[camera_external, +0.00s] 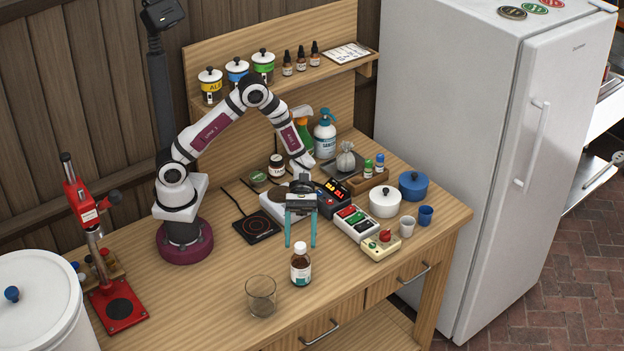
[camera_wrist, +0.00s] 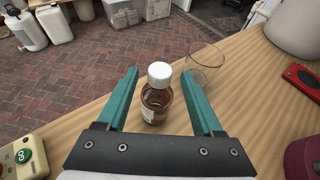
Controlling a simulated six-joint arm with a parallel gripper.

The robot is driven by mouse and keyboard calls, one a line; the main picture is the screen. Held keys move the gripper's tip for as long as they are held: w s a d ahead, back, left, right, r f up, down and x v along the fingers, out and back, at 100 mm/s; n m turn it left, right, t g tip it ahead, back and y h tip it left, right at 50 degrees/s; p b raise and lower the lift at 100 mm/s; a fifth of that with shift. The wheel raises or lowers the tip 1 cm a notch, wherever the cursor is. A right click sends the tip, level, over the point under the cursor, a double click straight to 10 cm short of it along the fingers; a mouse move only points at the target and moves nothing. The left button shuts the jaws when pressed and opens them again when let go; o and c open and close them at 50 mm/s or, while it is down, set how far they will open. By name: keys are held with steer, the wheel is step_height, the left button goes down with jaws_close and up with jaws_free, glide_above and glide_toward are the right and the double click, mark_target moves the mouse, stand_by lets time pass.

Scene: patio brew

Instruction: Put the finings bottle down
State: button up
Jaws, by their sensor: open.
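The finings bottle (camera_external: 300,266) is a brown bottle with a white cap and a pale label. It stands upright on the wooden bench (camera_external: 215,300) near the front edge. In the wrist view the bottle (camera_wrist: 157,98) shows between and beyond the teal fingers. The gripper also shows in the wrist view (camera_wrist: 160,85), with a gap between each finger and the bottle.
A clear glass (camera_external: 261,295) stands to the left of the bottle. A control box with a red knob (camera_external: 381,245), small cups (camera_external: 407,226) and a white pot (camera_external: 384,202) are to the right. A black hot plate (camera_external: 257,227) lies behind. Bench left of the glass is clear.

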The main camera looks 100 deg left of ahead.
steer(key=w+v, duration=0.1)
steer(key=v, duration=0.4)
steer(key=s+d+r+m+g+y, duration=0.1)
steer(key=s+r+m+g+y, duration=0.15)
steer(key=s+m, duration=0.35)
steer(key=s+d+r+m+g+y, duration=0.25)
steer(key=s+r+m, duration=0.2)
steer(key=s, duration=0.25)
steer(key=s+a+r+m+t+y, duration=0.1)
steer(key=s+a+m+t+y, duration=0.2)
steer(key=s+a+m+y, duration=0.5)
steer(key=s+m+y, duration=0.2)
steer(key=m, duration=0.4)
steer(key=shift+a+r, duration=0.3)
steer(key=shift+r, duration=0.05)
steer(key=shift+m, duration=0.25)
